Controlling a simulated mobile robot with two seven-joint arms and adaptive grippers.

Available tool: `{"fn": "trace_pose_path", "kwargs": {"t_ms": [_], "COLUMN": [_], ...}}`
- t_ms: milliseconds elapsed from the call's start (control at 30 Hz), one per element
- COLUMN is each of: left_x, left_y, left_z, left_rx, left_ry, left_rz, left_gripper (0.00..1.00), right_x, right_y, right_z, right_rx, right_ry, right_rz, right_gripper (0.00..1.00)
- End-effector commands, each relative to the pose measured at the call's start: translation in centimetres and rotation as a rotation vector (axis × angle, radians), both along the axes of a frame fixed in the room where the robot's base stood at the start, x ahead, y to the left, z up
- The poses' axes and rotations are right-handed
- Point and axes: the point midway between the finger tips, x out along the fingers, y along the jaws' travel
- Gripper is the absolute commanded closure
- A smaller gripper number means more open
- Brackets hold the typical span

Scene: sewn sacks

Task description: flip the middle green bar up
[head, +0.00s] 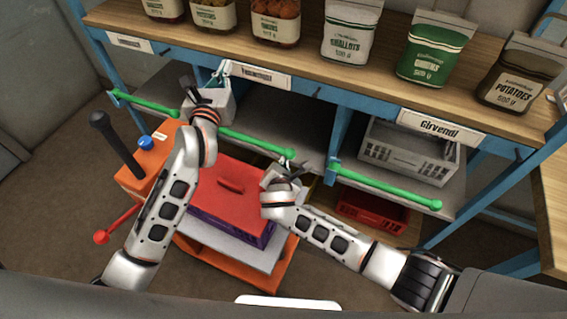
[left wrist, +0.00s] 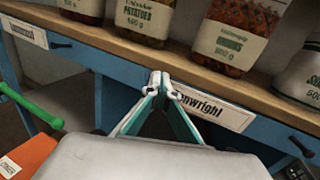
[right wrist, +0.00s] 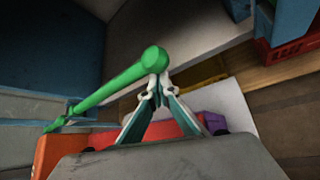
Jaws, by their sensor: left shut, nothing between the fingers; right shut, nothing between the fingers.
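The middle green bar (head: 255,141) lies low across the front of the middle bay; its left end is hidden behind my left arm. Its rounded right end is by my right gripper (head: 290,166). In the right wrist view the green bar (right wrist: 110,92) slopes down to the left, and its knob is just beyond the fingertips (right wrist: 158,80); I cannot tell if they touch. My right gripper is shut and empty. My left gripper (head: 223,70) is shut and empty, raised near the shelf edge left of the middle label (head: 261,77); its fingertips (left wrist: 161,82) show before the shelf front.
Other green bars cross the left bay (head: 145,104) and right bay (head: 385,187). Blue posts (head: 333,150) stand between bays. Sacks and jars line the wooden shelf (head: 300,64) above. A red-topped box (head: 225,190) on an orange cart (head: 145,182) stands below. A grey crate (head: 410,155) sits right.

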Motion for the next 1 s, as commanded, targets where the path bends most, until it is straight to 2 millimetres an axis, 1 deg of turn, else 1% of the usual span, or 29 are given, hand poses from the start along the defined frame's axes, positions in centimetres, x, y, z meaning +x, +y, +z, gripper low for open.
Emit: {"fn": "trace_pose_path", "kwargs": {"t_ms": [200, 433, 467, 500, 567, 600, 633, 900, 1000], "left_x": [0.0, 0.0, 0.0, 0.0, 0.0, 0.0, 0.0, 0.0, -0.3], "left_y": [0.0, 0.0, 0.0, 0.0, 0.0, 0.0, 0.0, 0.0, 0.0], "left_z": [0.0, 0.0, 0.0, 0.0, 0.0, 0.0, 0.0, 0.0, 0.0], "left_rx": [0.000, 0.000, 0.000, 0.000, 0.000, 0.000, 0.000, 0.000, 0.000], "left_ry": [0.000, 0.000, 0.000, 0.000, 0.000, 0.000, 0.000, 0.000, 0.000], "left_rz": [0.000, 0.000, 0.000, 0.000, 0.000, 0.000, 0.000, 0.000, 0.000], "left_gripper": [1.00, 1.00, 0.94, 0.83, 0.68, 0.57, 0.56, 0.56, 0.56], "right_x": [0.0, 0.1, 0.1, 0.1, 0.1, 0.1, 0.1, 0.1, 0.1], "right_y": [-0.1, -0.1, -0.1, -0.1, -0.1, -0.2, -0.2, -0.2, -0.2], "right_z": [1.7, 1.7, 1.7, 1.7, 1.7, 1.7, 1.7, 1.7, 1.7], "right_rx": [0.003, -0.001, -0.001, -0.001, -0.001, -0.001, -0.001, -0.002, -0.002], "right_ry": [0.000, -0.001, -0.001, -0.001, -0.002, -0.002, -0.002, -0.003, -0.003], "right_rz": [-0.002, -0.002, -0.002, -0.002, -0.002, -0.002, -0.002, -0.003, -0.003], "right_gripper": [1.00, 1.00, 1.00, 1.00, 1.00, 1.00, 1.00, 1.00, 1.00]}}
